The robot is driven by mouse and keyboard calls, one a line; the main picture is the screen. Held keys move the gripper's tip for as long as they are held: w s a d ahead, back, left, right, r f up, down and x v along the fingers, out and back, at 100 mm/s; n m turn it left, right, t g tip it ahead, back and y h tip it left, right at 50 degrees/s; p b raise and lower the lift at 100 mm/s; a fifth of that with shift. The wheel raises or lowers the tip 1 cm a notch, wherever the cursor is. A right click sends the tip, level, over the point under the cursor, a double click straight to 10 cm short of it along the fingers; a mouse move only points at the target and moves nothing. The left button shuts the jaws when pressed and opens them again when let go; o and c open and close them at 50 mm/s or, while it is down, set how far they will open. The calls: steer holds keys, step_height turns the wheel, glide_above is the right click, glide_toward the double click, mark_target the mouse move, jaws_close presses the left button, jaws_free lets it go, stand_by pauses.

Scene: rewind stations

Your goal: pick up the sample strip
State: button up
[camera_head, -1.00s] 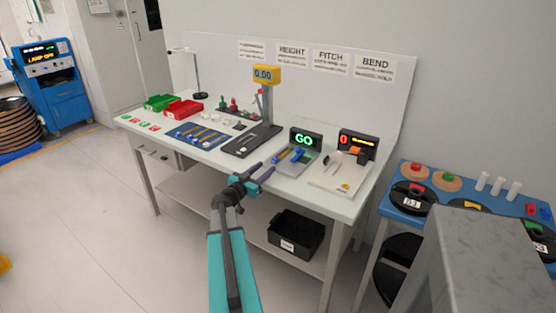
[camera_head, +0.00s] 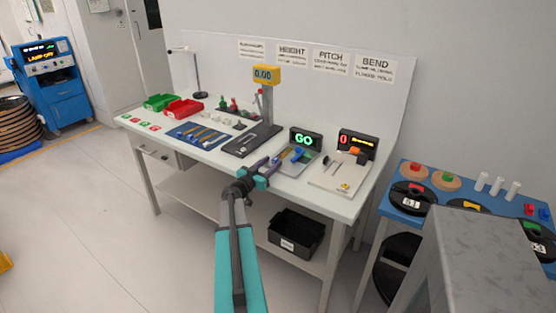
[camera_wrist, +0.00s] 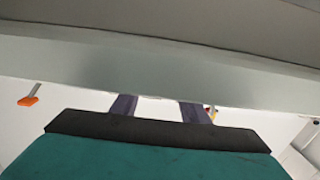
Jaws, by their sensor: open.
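No single piece can be picked out for certain as the sample strip. Several thin strips lie on the blue mat (camera_head: 181,131) on the workbench, and a small blue and yellow piece (camera_head: 297,154) sits on the station with the green GO display (camera_head: 306,139). My gripper (camera_head: 276,167) is at the bench's front edge, just left of and nearer than the GO station. In the wrist view its two dark fingers (camera_wrist: 160,106) stand apart with nothing seen between them. The fingertips' surroundings are partly hidden there.
A yellow gauge (camera_head: 266,75) on a post stands behind the gripper. The BEND station (camera_head: 338,180) is to the right, with red and green trays (camera_head: 183,108) at the left. A black bin (camera_head: 296,232) is on the lower shelf. A blue spool table (camera_head: 470,192) stands right.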

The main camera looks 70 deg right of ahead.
steer(key=shift+c, duration=0.2)
jaws_close()
steer(key=shift+r, duration=0.1)
steer(key=shift+r, duration=1.6)
steer(key=b+v, duration=0.2)
steer(key=v, duration=1.6)
steer(key=shift+w, duration=0.1)
